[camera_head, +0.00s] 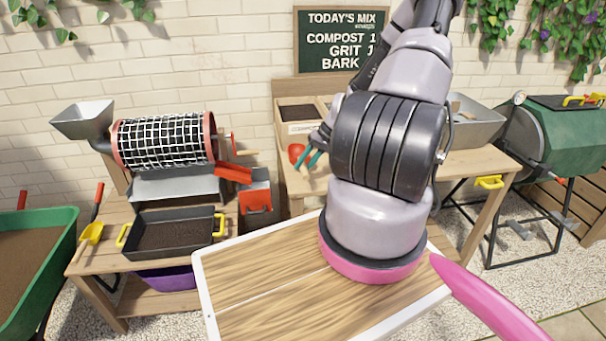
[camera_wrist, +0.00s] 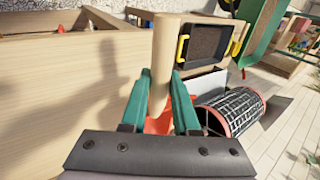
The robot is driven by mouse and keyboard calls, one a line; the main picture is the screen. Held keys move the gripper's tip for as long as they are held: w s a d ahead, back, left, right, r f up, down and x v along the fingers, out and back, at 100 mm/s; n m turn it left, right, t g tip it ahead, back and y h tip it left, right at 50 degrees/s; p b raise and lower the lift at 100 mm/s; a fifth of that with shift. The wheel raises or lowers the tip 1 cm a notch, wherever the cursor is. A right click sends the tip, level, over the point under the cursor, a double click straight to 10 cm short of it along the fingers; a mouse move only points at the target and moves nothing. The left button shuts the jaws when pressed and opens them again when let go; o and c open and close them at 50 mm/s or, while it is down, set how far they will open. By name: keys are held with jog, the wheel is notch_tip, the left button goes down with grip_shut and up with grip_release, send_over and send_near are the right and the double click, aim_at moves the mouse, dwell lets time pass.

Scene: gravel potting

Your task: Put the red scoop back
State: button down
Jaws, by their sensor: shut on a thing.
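The red scoop (camera_head: 296,153) shows in the head view in front of the wooden potting bench, only partly visible beside my gripper (camera_head: 311,160). My gripper's teal fingers are shut on it. In the wrist view, a pale wooden handle (camera_wrist: 162,48) stands between the teal fingers of my gripper (camera_wrist: 163,78). A bit of the red scoop (camera_wrist: 157,124) shows lower down between the fingers. My arm hides part of the bench behind. I cannot tell whether the scoop touches the bench.
Wooden bins (camera_head: 299,112) stand on the bench below a chalkboard (camera_head: 340,40). A mesh drum sieve (camera_head: 163,140) and a black tray (camera_head: 172,232) with yellow handles are at left. A green drum (camera_head: 550,135) is at right. A white-edged wooden board (camera_head: 270,290) lies in front.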

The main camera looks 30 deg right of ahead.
jog(key=shift+d+f, duration=0.1)
jog(key=shift+f, duration=1.7)
jog(key=shift+f, duration=0.1)
jog(key=c, duration=0.7)
grip_release()
jog(key=shift+o, duration=0.2)
jog(key=v, duration=1.2)
jog(key=a+r+h, duration=0.3)
jog(key=a+r, duration=0.1)
jog(key=r, duration=0.9)
jog(key=s+a+r+t+h, duration=0.1)
jog(key=s+a+r, duration=0.35)
jog(key=r, duration=0.55)
jog(key=s+a+r+t+h, duration=0.1)
jog(key=s+a+r+h, duration=0.1)
jog(key=s+a+r, duration=0.5)
jog(key=s+a+r+t+y, duration=0.1)
jog(key=s+a+r, duration=0.3)
jog(key=r, duration=0.5)
jog(key=shift+s+r+m+t+y, duration=0.2)
jog(key=shift+s+m+t+y, duration=0.2)
jog(key=shift+s+t, duration=0.5)
